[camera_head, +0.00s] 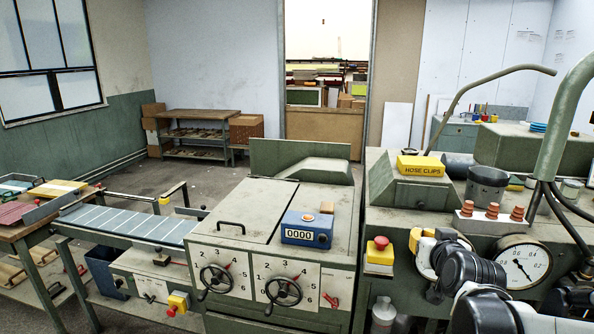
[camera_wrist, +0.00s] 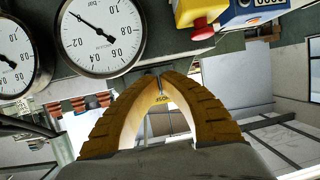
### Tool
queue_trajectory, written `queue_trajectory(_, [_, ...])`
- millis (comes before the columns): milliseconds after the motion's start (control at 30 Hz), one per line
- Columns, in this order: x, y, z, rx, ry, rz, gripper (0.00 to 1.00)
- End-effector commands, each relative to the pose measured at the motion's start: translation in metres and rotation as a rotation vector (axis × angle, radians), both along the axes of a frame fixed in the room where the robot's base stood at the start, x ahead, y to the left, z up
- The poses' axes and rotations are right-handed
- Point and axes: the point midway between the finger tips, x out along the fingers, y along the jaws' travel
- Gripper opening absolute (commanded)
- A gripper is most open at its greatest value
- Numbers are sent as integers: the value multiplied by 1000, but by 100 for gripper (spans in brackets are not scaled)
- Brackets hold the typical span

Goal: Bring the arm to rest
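My gripper (camera_wrist: 159,77) has yellow ribbed fingers that arch inward, and their tips come together in the wrist view. No object shows held between the tips. In the head view my gripper (camera_head: 420,241) is at the lower right, in front of the grey machine's front face. It is between the yellow stop box with a red button (camera_head: 380,254) and the round pressure gauge (camera_head: 524,264). My black and white arm reaches in from the bottom right corner and hides part of the machine front.
A yellow hose clips box (camera_head: 420,166), a dark bucket (camera_head: 487,186) and a rack of orange-brown insulators (camera_head: 491,217) stand on the machine. A blue counter box (camera_head: 306,228) sits to the left. A bent green pipe (camera_head: 560,125) and black hoses rise at right. Floor is open behind.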

Motion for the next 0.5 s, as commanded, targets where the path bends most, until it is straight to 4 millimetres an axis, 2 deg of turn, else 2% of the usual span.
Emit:
queue_trajectory(33, [-18,24,-7,12,52,34,0])
queue_trajectory(100, [-48,54,-19,29,142,79,0])
queue_trajectory(200, [-97,91,-40,46,274,132,0])
queue_trajectory(300, [-147,117,-62,53,398,168,0])
queue_trajectory(400, [-191,132,-82,54,499,190,0])
queue_trajectory(500, [-222,140,-96,51,570,199,0])
